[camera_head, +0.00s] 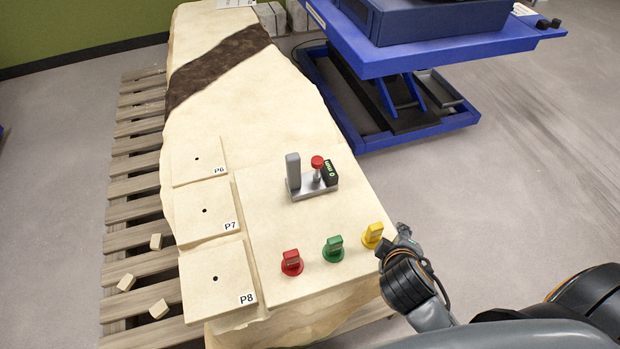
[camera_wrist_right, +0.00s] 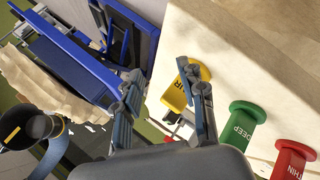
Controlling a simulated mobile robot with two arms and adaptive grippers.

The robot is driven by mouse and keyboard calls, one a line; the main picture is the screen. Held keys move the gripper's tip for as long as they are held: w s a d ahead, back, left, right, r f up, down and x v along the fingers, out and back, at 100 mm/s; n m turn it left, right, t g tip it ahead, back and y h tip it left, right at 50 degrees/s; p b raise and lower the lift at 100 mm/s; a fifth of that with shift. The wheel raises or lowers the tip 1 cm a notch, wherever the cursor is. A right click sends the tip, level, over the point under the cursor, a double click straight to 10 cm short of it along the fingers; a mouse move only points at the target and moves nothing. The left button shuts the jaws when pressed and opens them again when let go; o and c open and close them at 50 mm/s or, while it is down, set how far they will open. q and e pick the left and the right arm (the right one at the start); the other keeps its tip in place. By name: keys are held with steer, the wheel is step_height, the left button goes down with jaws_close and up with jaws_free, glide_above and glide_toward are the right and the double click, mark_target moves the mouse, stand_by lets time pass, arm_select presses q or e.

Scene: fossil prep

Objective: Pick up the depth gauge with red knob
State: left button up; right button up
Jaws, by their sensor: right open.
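The depth gauge (camera_head: 318,186) stands on the pale stone slab, with a grey base, a grey upright block, a red knob (camera_head: 317,162) and a small dark display with green digits. My right gripper (camera_head: 396,238) is at the slab's right edge, beside the yellow marker (camera_head: 372,235) and apart from the gauge, to its lower right. In the right wrist view my right gripper (camera_wrist_right: 163,86) is open, with the yellow marker (camera_wrist_right: 174,97) showing close to one finger; I cannot tell whether they touch. My left gripper is not in view.
A green marker (camera_head: 333,249) and a red marker (camera_head: 291,262) stand near the slab's front edge. Square plates P6 (camera_head: 185,173), P7 (camera_head: 190,225) and P8 (camera_head: 200,295) lie at the left. A blue lift table (camera_head: 430,55) stands behind right. Slab around the gauge is clear.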

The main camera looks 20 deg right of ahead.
steer(key=w+r+n+t, duration=0.1)
steer(key=w+d+n+t+h, duration=0.1)
steer(key=w+n, duration=0.1)
steer(key=w+r+n+t, duration=0.1)
steer(key=n, duration=0.1)
steer(key=shift+w+d+r, duration=0.15)
steer(key=shift+d+r, duration=0.15)
steer(key=w+a+r+n+t, duration=0.25)
steer(key=w+n+t, duration=0.2)
steer(key=n, duration=0.45)
steer(key=n+t+y, duration=0.3)
steer(key=n+y, duration=0.5)
steer(key=n, duration=0.8)
glide_toward(320, 164)
steer(key=shift+g, duration=0.25)
steer(key=shift+w+a+r+p, duration=0.1)
steer(key=shift+w+a+p, duration=0.15)
steer(key=shift+w, duration=1.65)
steer(key=shift+w+a+f+p, duration=0.1)
steer(key=shift+w+a+p, duration=0.15)
steer(key=shift+w, duration=1.7)
steer(key=shift+w+a+r+p, duration=0.1)
steer(key=shift+w+a+p, duration=0.15)
steer(key=shift+w, duration=1.65)
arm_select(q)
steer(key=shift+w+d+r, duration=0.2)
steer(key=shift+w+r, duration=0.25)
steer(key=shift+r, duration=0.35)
arm_select(e)
steer(key=shift+c, duration=0.2)
